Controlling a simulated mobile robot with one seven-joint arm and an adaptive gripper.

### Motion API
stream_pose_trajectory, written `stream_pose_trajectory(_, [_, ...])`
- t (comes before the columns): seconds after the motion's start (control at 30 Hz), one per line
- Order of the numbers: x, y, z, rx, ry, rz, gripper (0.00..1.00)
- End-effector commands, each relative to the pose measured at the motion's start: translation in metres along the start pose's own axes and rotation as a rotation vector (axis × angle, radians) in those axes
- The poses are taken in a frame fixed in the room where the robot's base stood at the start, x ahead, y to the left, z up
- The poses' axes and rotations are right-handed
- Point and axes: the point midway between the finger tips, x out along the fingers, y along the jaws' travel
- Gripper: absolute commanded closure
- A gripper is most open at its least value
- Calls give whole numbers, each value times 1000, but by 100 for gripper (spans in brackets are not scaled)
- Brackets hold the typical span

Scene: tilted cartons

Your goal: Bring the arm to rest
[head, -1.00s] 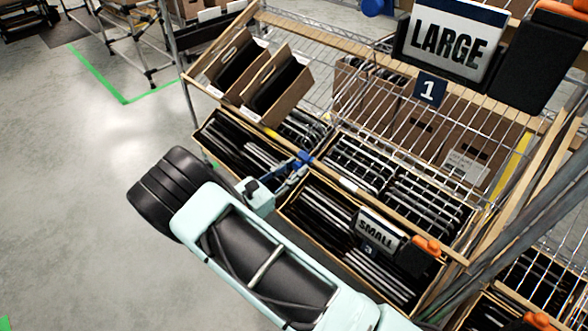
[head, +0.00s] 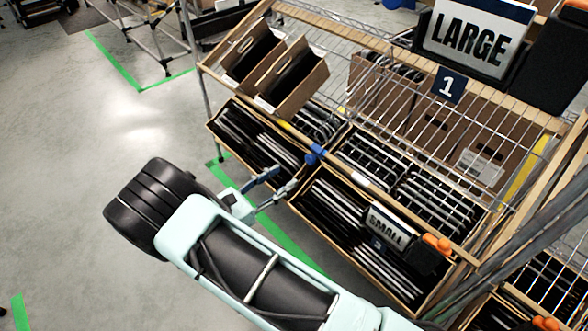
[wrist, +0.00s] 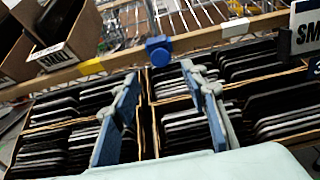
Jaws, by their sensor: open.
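My gripper (head: 286,177) is open and empty, just in front of the lower row of tilted cartons in the head view. Its two blue and grey fingers stand apart in the wrist view (wrist: 160,75), with nothing between them. Behind the fingers, the left carton (head: 216,128) and the right carton (head: 303,208) hold rows of thin dark items. Whether a fingertip touches a carton edge I cannot tell.
A blue knob (head: 316,152) sits on the rack between the cartons, close beyond the fingertips. Two tilted cartons (head: 300,92) stand on the shelf above. "SMALL" (head: 387,228) and "LARGE" (head: 466,44) signs hang on the rack. Open floor (head: 70,170) lies at left.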

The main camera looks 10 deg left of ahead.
Motion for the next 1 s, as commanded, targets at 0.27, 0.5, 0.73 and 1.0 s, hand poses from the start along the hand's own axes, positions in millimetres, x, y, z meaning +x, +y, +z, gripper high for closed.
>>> stream_pose_trajectory(0.27, [-22,0,0,0,-1,0,59])
stream_pose_trajectory(0.5, [-23,0,0,0,-1,0,59])
stream_pose_trajectory(0.73, [-22,0,0,1,0,-1,59])
stream_pose_trajectory(1.0, [5,-27,29,231,108,-220,59])
